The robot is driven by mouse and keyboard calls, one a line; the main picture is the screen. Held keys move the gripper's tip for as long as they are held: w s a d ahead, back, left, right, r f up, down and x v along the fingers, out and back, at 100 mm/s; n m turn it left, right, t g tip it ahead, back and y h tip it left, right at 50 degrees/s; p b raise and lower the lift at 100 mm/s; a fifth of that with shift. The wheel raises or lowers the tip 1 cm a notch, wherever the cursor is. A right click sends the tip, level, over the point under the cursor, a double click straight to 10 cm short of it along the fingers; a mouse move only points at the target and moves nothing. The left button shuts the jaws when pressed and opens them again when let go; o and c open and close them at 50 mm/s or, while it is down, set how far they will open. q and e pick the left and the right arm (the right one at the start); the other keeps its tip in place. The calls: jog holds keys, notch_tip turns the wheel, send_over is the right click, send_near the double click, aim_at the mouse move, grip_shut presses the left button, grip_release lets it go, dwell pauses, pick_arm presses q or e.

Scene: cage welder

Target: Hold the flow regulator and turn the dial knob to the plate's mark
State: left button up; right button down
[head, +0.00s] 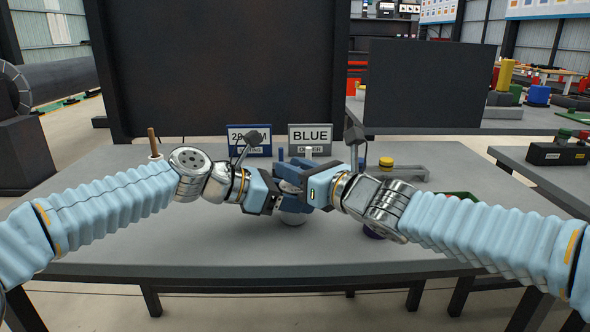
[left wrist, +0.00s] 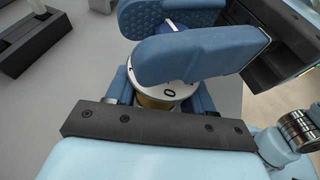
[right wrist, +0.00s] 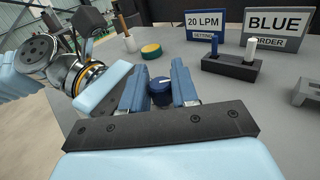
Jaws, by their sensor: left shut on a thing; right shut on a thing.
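The flow regulator shows in the left wrist view as a white dial face (left wrist: 170,90) with a "0" on it, above a brass-coloured body (left wrist: 152,103). My left gripper (left wrist: 163,88) is shut around that body. My right gripper (right wrist: 160,92) is shut on the dark blue dial knob (right wrist: 160,84) from above; its blue fingers cover much of the dial in the left wrist view. In the head view both grippers meet mid-table and hide most of the regulator. The blue plate (head: 249,140) behind reads "20 LPM SETTING". The knob's pointer direction cannot be made out.
A grey "BLUE ORDER" sign (head: 310,138) stands beside the plate. A dark holder (right wrist: 231,68) with a blue and a white peg sits before them. A green-and-yellow puck (right wrist: 151,50) lies nearby. A green tray (head: 460,196) is at right. The table's front (head: 200,255) is clear.

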jog(key=shift+d+m+h, duration=0.1)
jog(key=shift+m+h, duration=0.2)
jog(key=c, duration=1.2)
grip_release()
jog(key=v, duration=1.2)
jog(key=shift+f, duration=0.15)
